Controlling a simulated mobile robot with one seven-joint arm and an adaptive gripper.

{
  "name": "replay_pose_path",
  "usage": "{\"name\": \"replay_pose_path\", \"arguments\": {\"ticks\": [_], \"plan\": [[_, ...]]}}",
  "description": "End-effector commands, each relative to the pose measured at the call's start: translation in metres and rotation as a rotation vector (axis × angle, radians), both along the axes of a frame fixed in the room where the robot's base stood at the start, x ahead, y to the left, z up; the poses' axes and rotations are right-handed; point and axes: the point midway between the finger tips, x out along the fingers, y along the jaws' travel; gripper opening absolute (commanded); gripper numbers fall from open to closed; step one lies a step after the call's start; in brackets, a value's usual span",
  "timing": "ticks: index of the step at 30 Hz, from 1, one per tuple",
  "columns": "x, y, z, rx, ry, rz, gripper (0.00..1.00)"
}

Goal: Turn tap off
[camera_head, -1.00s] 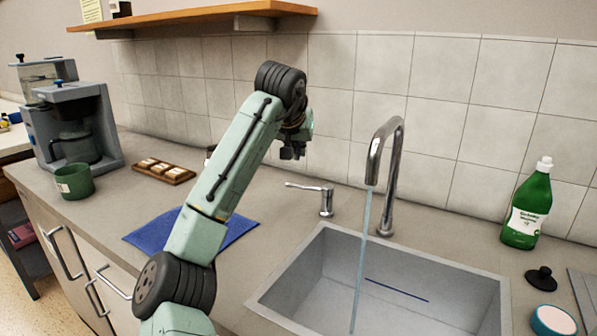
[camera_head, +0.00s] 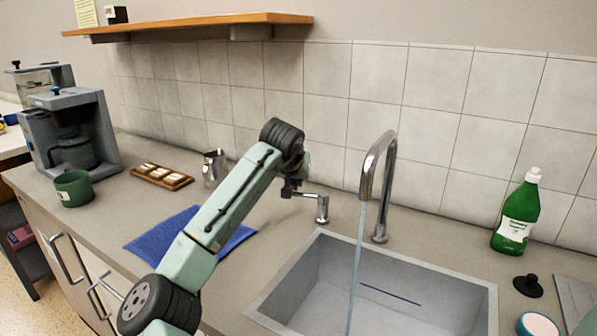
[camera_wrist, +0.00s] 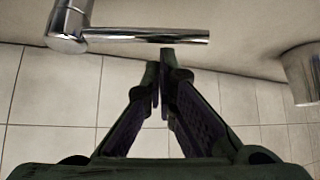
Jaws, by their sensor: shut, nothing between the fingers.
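The chrome tap spout (camera_head: 377,180) arches over the sink, and a thin stream of water (camera_head: 357,250) runs from it into the basin. The tap's lever handle (camera_head: 310,195) stands on a short chrome post left of the spout and points left. In the wrist view the lever (camera_wrist: 150,36) lies across the top, just beyond my fingertips. My gripper (camera_head: 289,192) is at the lever's left end in the head view. In the wrist view my gripper (camera_wrist: 160,75) has its fingers together with nothing between them. Whether it touches the lever I cannot tell.
The grey sink (camera_head: 400,290) is at front right. A green soap bottle (camera_head: 517,215) and a black plug (camera_head: 528,285) stand right of it. A blue cloth (camera_head: 165,238), metal jug (camera_head: 213,168), wooden tray (camera_head: 160,177), green mug (camera_head: 75,188) and coffee machine (camera_head: 80,135) are left.

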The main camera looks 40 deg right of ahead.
Motion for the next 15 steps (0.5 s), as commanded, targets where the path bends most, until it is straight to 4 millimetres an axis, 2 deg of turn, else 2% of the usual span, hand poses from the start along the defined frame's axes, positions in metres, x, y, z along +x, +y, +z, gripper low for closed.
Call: {"name": "replay_pose_path", "arguments": {"ticks": [15], "plan": [[-0.0045, 0.0044, -0.0012, -0.001, 0.001, 0.001, 0.00]]}}
